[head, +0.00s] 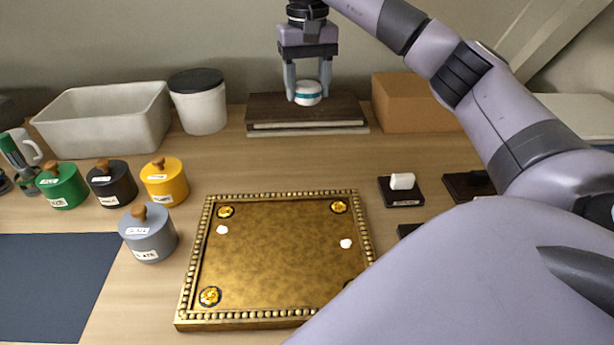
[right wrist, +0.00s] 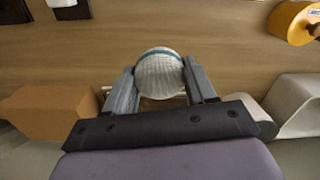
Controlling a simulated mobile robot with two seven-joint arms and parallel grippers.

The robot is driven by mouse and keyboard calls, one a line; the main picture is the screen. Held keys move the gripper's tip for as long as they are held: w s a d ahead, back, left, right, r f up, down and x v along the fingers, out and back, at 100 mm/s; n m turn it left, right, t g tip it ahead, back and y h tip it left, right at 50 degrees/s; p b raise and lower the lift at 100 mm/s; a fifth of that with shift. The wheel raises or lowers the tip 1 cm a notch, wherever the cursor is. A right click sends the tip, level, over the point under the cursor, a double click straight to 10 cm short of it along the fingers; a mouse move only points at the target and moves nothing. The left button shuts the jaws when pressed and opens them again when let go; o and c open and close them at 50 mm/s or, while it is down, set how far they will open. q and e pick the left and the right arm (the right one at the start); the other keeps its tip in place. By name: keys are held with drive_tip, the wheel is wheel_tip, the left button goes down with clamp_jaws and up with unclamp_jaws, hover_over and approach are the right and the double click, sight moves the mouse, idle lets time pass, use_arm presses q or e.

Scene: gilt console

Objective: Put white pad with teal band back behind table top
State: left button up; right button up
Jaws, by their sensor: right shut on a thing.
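The white pad with teal band (head: 308,89) is a small round white piece with a teal stripe. My right gripper (head: 308,97) is shut on it, one finger on each side; the pad also shows between the fingers in the right wrist view (right wrist: 160,78). In the head view the pad appears in front of or over the dark board stack (head: 270,108) at the back; I cannot tell if it touches. The gilt table top (head: 280,262), with a beaded rim, gold rosettes and two small white spots, lies nearer. My left gripper is not in view.
A cardboard box (head: 405,103) stands right of the stack; a white canister (head: 202,112) and grey bin (head: 108,120) stand left. Several lidded pots, including a yellow one (head: 164,181), sit at the left. A white block (head: 402,181) rests on a dark stand. Wood between table top and stack is clear.

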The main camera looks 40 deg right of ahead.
sight(309, 179)
drive_tip(key=shift+d+r, duration=0.1)
drive_tip(key=shift+d, duration=0.2)
wheel_tip(309, 179, down, 20)
drive_tip(key=shift+w+r+b, duration=0.1)
drive_tip(key=shift+b, duration=0.5)
drive_tip(key=o, duration=1)
wheel_tip(309, 179, up, 12)
drive_tip(key=shift+r, duration=0.1)
